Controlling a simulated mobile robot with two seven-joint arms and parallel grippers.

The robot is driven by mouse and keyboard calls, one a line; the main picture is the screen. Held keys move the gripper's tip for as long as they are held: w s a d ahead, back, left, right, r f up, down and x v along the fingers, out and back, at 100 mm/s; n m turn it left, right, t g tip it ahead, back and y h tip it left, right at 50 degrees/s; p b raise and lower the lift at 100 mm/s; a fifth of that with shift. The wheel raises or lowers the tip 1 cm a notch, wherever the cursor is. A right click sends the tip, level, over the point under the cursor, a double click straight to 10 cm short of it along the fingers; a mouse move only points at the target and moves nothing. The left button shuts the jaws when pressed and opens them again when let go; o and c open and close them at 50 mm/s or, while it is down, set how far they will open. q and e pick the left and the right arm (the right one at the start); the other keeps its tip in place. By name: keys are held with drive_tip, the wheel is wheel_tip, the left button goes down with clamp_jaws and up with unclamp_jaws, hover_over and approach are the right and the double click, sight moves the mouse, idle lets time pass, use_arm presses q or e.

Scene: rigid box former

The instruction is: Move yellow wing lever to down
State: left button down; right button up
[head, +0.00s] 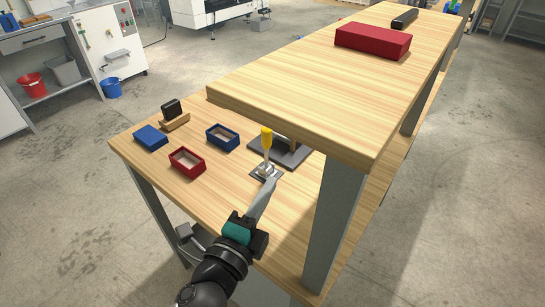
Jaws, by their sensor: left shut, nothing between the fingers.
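The yellow wing lever (267,139) stands roughly upright on a small grey metal base (264,172) on the lower wooden table. My left gripper (270,183) is shut and empty. Its fingertips are at the near side of the lever's base, below the yellow handle. I cannot tell whether they touch the base. Behind the lever is a dark flat plate (293,157), partly hidden under the upper shelf. My right gripper is not in view.
An open red box (187,162), an open blue box (222,137), a blue lid (150,137) and a wooden block with a black piece (174,116) lie left of the lever. The upper shelf (300,85) overhangs behind. A grey post (332,225) stands to the right.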

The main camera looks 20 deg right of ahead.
sight(269, 146)
use_arm(q)
drive_tip(key=w+d+b, duration=0.1)
drive_tip(key=w+d, duration=0.2)
drive_tip(key=w, duration=0.8)
drive_tip(key=shift+d, duration=0.35)
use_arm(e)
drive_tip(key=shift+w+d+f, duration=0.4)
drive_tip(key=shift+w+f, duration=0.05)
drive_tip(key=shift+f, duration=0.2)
use_arm(q)
drive_tip(key=shift+w, duration=0.1)
drive_tip(key=shift+w+a+r+n+p, duration=0.25)
drive_tip(key=shift+n+p, duration=0.15)
drive_tip(key=shift+p, duration=0.1)
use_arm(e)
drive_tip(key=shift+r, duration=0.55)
